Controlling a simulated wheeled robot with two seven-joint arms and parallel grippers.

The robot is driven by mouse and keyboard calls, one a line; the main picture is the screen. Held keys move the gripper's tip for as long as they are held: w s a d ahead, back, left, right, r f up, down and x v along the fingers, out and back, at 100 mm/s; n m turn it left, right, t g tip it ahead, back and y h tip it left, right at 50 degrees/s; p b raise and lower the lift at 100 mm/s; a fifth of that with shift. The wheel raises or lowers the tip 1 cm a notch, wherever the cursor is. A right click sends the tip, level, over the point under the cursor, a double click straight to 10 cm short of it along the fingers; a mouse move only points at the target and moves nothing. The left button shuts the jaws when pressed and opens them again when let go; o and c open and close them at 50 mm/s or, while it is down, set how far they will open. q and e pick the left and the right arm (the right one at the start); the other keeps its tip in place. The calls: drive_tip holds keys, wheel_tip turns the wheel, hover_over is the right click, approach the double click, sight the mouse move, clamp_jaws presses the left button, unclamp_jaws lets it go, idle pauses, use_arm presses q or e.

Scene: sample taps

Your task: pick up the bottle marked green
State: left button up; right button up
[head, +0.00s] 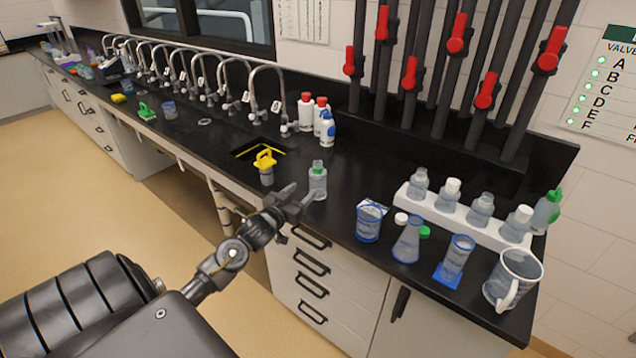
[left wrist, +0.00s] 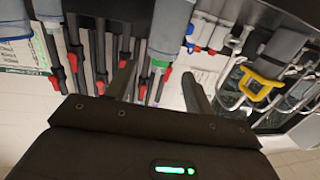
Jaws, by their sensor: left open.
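A clear bottle with a green ring at its neck (head: 317,182) stands upright near the front edge of the black counter. My left gripper (head: 298,197) is open right beside it, on its near left side. In the left wrist view, which is turned over, the green-ringed bottle (left wrist: 170,35) shows beyond and between the two spread fingers of the left gripper (left wrist: 158,75). I cannot tell whether a finger touches it. Another bottle, with a green cap (head: 547,211), stands at the far right end of the counter. My right gripper is in neither view.
A yellow-handled item (head: 265,168) stands just left of the ringed bottle, by a sink. To the right are a beaker (head: 369,221), a flask (head: 408,240), a cylinder (head: 455,258), a jug (head: 513,279) and a white rack (head: 470,229) of bottles. White bottles (head: 306,113) stand behind.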

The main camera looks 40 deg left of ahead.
sight(315, 170)
use_arm(q)
drive_tip(key=shift+t, duration=0.3)
drive_tip(key=w, duration=0.1)
drive_tip(key=w+a+r, duration=0.1)
drive_tip(key=w, duration=0.1)
drive_tip(key=w+p, duration=0.1)
drive_tip(key=w, duration=0.1)
drive_tip(key=shift+w+a+r, duration=0.25)
drive_tip(key=shift+a, duration=0.1)
drive_tip(key=shift+w+f, duration=0.1)
drive_tip(key=shift+w, duration=0.25)
drive_tip(key=shift+w+r+p, duration=0.25)
drive_tip(key=shift+r+p, duration=0.05)
drive_tip(key=shift+p, duration=0.15)
drive_tip(key=w, duration=0.1)
drive_tip(key=w+p, duration=0.1)
drive_tip(key=w, duration=0.1)
drive_tip(key=shift+w+a+r, duration=0.1)
drive_tip(key=shift+w+a, duration=0.15)
drive_tip(key=shift+w, duration=0.1)
drive_tip(key=shift+w+p, duration=0.3)
drive_tip(key=shift+w, duration=0.15)
drive_tip(key=shift+a, duration=0.1)
